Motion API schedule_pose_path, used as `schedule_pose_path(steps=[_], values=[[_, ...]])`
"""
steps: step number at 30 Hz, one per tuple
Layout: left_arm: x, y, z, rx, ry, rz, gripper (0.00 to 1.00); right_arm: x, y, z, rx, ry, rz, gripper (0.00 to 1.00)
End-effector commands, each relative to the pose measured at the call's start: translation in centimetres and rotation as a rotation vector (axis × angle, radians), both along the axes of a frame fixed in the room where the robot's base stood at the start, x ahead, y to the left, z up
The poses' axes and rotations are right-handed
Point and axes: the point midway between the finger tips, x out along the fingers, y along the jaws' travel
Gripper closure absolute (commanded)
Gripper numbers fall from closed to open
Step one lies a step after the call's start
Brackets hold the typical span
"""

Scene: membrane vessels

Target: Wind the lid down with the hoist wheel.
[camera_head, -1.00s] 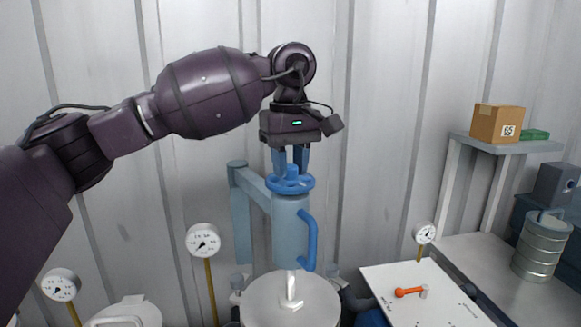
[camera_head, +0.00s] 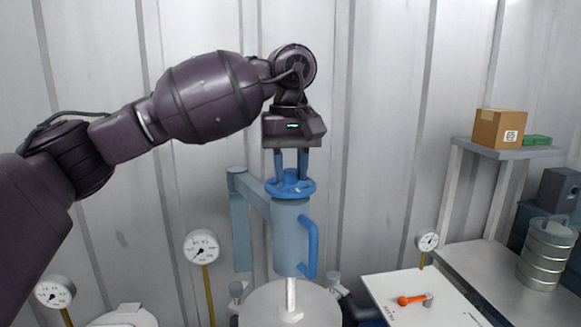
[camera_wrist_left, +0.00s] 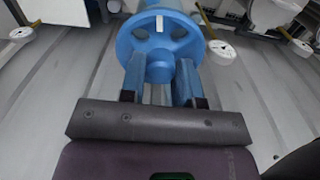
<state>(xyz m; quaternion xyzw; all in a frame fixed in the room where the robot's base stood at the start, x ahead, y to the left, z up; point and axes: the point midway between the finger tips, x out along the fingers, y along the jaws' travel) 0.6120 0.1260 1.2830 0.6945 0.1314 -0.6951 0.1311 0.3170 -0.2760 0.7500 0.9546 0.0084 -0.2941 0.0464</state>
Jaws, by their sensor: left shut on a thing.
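The blue hoist wheel (camera_head: 290,189) sits on top of the blue-grey hoist body (camera_head: 290,238), which has a blue side handle (camera_head: 311,247). My left gripper (camera_head: 291,178) points straight down and is shut on the wheel's hub. In the left wrist view the wheel (camera_wrist_left: 125,45) shows its spokes, cut-outs and a white mark, with the hub (camera_wrist_left: 160,67) between my fingers. A pale rod (camera_head: 291,294) runs from the hoist down to the round grey lid (camera_head: 262,306). The lid's lower edge is cut off by the frame. My right gripper is not in view.
Dial gauges (camera_head: 201,248) stand left and right of the hoist. A white panel (camera_head: 455,308) at right carries an orange-handled lever (camera_head: 412,300). A shelf (camera_head: 490,148) holds a cardboard box (camera_head: 500,128); a ribbed metal canister (camera_head: 547,255) stands below. The wall behind is corrugated.

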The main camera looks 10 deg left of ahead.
Motion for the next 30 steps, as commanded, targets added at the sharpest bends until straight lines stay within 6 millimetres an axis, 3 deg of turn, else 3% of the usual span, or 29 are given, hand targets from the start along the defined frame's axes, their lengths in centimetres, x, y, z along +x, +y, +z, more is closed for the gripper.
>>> schedule_pose_path(steps=[2,3,8,20,30], values=[[0.0,0.1,0.4,-0.002,-0.005,0.002,0.94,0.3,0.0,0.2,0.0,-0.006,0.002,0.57],[0.0,0.1,0.4,-0.002,-0.006,0.002,0.67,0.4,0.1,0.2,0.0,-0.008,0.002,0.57],[0.0,0.0,0.2,-0.002,-0.004,0.002,0.44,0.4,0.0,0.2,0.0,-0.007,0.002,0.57],[0.0,0.0,1.0,-0.002,-0.003,0.002,0.44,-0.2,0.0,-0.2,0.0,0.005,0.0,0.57],[0.0,0.0,6.9,-0.001,-0.005,0.003,0.44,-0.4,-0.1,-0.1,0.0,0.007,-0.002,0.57]])
